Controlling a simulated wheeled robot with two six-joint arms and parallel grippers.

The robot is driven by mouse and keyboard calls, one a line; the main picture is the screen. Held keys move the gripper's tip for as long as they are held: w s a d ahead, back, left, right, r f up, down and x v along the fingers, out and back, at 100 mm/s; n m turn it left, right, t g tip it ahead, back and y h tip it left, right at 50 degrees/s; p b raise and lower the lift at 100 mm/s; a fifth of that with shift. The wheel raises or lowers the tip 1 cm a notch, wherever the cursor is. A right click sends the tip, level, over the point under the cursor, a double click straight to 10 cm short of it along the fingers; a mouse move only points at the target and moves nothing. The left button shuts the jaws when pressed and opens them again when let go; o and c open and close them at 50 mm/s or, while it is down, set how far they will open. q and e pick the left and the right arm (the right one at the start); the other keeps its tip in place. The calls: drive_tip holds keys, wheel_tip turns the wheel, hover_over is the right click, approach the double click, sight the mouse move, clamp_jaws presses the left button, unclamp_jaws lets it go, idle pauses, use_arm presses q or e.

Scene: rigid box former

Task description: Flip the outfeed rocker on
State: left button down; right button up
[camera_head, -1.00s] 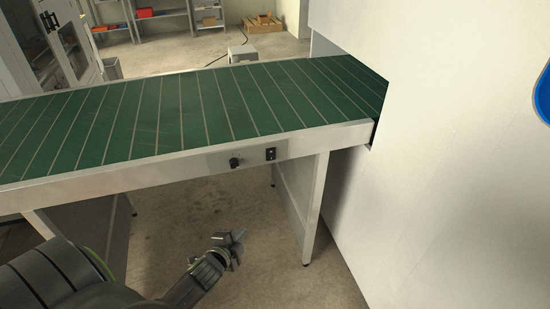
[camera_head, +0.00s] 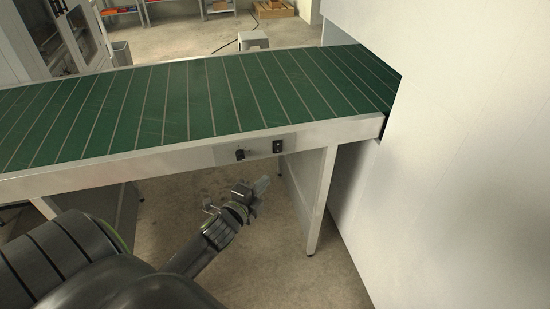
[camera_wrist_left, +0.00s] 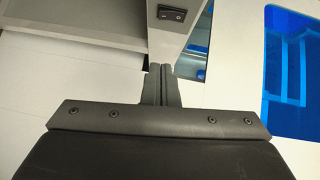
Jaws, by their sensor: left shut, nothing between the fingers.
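The outfeed rocker (camera_head: 278,146) is a small black switch on the pale front rail of the green conveyor, to the right of a black knob (camera_head: 240,155). In the left wrist view the rocker (camera_wrist_left: 178,13) shows at the top, ahead of the fingertips and apart from them. My left gripper (camera_head: 262,186) is below and slightly left of the rocker in the head view. Its two fingers (camera_wrist_left: 161,70) are shut together with nothing between them. My right gripper is not in view.
The green conveyor belt (camera_head: 190,100) runs across to a large white housing (camera_head: 440,150) on the right. A conveyor leg (camera_head: 318,200) stands right of my left gripper. A blue panel (camera_wrist_left: 290,55) shows in the left wrist view. Bare floor lies below the rail.

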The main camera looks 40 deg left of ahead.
use_arm(q)
approach(281, 152)
drive_tip(key=w+d, duration=0.3)
drive_tip(key=w, duration=0.1)
drive_tip(key=w+a, duration=0.2)
drive_tip(key=a, duration=0.1)
drive_tip(key=shift+a+f, duration=0.15)
drive_tip(key=b, duration=0.2)
drive_tip(key=shift+a+f+b, duration=0.15)
drive_tip(key=shift+f+b, duration=0.15)
drive_tip(key=shift+f, duration=0.1)
drive_tip(key=shift+w+r+p, duration=0.1)
drive_tip(key=shift+r+p, duration=0.2)
drive_tip(key=shift+p, duration=0.1)
